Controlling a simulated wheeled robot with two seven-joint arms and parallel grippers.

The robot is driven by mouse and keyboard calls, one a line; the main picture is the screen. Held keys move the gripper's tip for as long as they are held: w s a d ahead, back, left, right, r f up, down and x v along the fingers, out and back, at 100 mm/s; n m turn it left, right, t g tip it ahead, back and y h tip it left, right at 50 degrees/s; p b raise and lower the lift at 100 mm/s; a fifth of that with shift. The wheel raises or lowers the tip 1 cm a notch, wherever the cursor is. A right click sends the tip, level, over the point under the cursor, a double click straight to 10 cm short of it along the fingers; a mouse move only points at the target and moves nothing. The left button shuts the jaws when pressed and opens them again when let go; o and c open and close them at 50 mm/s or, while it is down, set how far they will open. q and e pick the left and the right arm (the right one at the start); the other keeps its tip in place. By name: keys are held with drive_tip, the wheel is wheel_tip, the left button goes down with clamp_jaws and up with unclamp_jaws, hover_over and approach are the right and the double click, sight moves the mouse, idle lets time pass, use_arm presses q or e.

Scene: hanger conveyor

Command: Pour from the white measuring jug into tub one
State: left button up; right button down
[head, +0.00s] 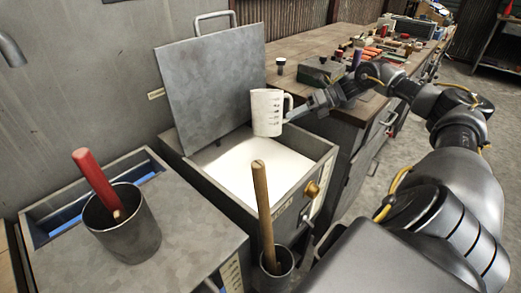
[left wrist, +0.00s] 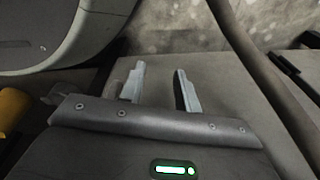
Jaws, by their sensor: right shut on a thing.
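The white measuring jug (head: 266,113) is upright, held above an open grey tub (head: 327,160) with white contents. My right gripper (head: 291,113) is shut on the jug at its handle side. What is inside the jug cannot be seen. A second grey tub (head: 40,234) stands at the left, its lid partly covering a blue interior. I cannot tell which tub is tub one. My left gripper (left wrist: 160,88) shows only in the left wrist view; its fingers are apart with nothing between them.
A raised metal lid (head: 212,90) leans behind the open tub. A metal cup (head: 125,235) with a red-handled tool stands on the left tub's lid. A wooden-handled tool (head: 262,205) stands in a holder in front. A cluttered workbench (head: 310,45) lies behind.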

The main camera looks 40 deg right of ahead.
drive_tip(key=shift+a+r, duration=0.15)
drive_tip(key=shift+r, duration=0.1)
wheel_tip(320, 180, up, 3)
drive_tip(key=p, duration=0.3)
drive_tip(key=shift+f, duration=0.1)
idle(0.6)
